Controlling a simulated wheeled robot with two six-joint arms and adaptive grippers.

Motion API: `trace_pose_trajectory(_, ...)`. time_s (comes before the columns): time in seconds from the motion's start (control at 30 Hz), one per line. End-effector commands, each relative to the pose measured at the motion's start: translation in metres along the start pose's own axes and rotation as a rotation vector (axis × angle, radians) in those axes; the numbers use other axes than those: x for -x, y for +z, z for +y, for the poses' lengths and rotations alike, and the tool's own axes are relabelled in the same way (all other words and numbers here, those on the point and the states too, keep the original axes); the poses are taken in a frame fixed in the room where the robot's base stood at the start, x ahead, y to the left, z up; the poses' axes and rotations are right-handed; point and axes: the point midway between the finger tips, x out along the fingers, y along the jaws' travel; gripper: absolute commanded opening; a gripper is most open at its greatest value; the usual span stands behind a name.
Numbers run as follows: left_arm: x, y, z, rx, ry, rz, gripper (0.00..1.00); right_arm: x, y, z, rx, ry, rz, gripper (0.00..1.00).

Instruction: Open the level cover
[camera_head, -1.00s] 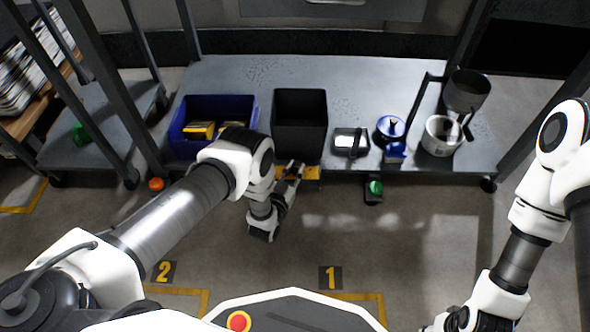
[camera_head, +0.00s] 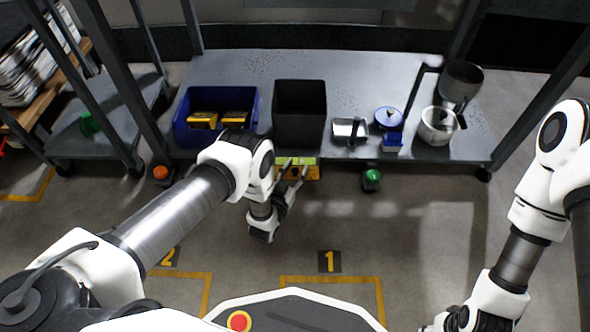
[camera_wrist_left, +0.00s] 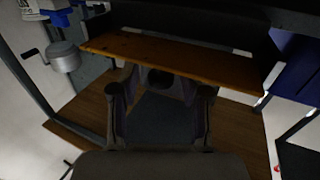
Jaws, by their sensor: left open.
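A yellow box with a green strip along its top (camera_head: 298,160) sits at the front edge of the grey table; it appears to be the level, and my gripper partly hides it. My left gripper (camera_head: 294,172) is in front of it, with fingers apart and nothing visible between them. In the left wrist view the open fingers (camera_wrist_left: 162,92) point toward a brown-orange panel (camera_wrist_left: 185,62) with a pale strip at its far edge. Whether they touch it I cannot tell. My right arm shows at the right, but its fingers are not visible.
On the grey table (camera_head: 225,70) stand a blue bin (camera_head: 182,126) with yellow packs, a black bin (camera_head: 299,112), a small metal box (camera_head: 350,128), a blue-lidded item (camera_head: 388,118) and a metal pot (camera_head: 438,126). Green (camera_head: 371,178) and orange (camera_head: 161,172) buttons are at the front.

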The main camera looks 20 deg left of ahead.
Motion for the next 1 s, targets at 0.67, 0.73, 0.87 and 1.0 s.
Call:
trace_pose_trajectory(0.67,0.105,0.001,0.000,0.000,0.000,-0.004,0.46,0.000,0.000,0.000,0.000,0.000,0.000,0.40)
trace_pose_trajectory(0.73,0.114,0.001,0.000,0.000,0.000,-0.003,0.46,0.000,0.000,0.000,0.000,0.000,0.000,0.40)
trace_pose_trajectory(0.87,0.121,0.000,0.000,0.000,0.000,-0.001,0.46,0.000,0.000,0.000,0.000,0.000,0.000,0.40)
trace_pose_trajectory(1.0,0.120,0.000,0.000,0.000,0.000,0.000,0.46,0.000,0.000,0.000,0.000,0.000,0.000,0.40)
